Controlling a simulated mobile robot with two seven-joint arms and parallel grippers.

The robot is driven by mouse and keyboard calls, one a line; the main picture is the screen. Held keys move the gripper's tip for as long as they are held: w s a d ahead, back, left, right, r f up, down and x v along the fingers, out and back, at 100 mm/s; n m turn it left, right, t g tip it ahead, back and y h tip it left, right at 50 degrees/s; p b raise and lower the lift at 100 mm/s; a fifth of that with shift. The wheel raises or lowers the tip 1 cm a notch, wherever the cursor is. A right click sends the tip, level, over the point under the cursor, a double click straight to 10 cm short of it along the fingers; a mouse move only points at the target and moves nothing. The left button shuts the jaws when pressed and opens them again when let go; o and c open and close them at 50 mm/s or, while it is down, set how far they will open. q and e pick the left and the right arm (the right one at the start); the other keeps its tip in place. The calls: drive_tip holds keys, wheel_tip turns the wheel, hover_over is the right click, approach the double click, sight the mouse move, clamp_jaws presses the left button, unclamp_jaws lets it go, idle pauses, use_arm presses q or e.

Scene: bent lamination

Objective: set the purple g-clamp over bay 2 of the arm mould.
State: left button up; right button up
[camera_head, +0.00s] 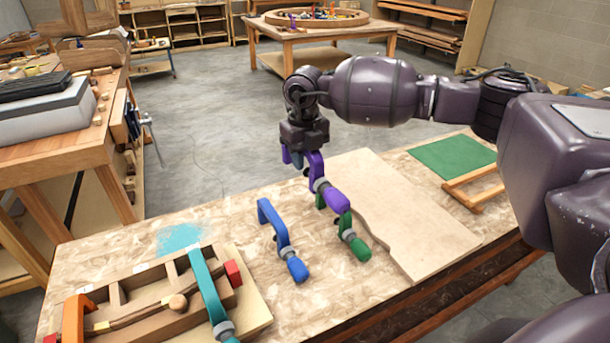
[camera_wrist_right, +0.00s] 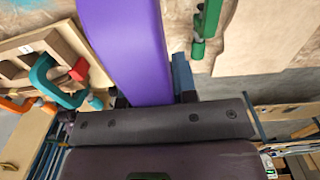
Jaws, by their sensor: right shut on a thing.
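The purple g-clamp (camera_head: 334,198) hangs from my right gripper (camera_head: 299,152), which is shut on its frame above the bench; its screw end points down and right. In the right wrist view the purple g-clamp (camera_wrist_right: 125,45) fills the space between the fingers. The arm mould (camera_head: 118,294) lies at the bench's lower left, away from the gripper, with a bent wooden strip in it. An orange clamp (camera_head: 75,318) sits across its left part and a teal clamp (camera_head: 207,285) across its right part. I cannot read the bay numbers. My left gripper is not in view.
A green clamp (camera_head: 350,236) stands just behind and below the purple one. A plywood sheet (camera_head: 410,225) and a green mat (camera_head: 452,157) lie to the right.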

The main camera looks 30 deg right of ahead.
drive_tip(key=shift+r, duration=0.8)
drive_tip(key=shift+r+p, duration=1.75)
drive_tip(key=shift+r, duration=1.3)
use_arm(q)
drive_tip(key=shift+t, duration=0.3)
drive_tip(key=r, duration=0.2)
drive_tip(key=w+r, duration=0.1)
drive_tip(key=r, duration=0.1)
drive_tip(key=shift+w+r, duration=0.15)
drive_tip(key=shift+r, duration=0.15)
use_arm(e)
drive_tip(key=shift+f, duration=0.1)
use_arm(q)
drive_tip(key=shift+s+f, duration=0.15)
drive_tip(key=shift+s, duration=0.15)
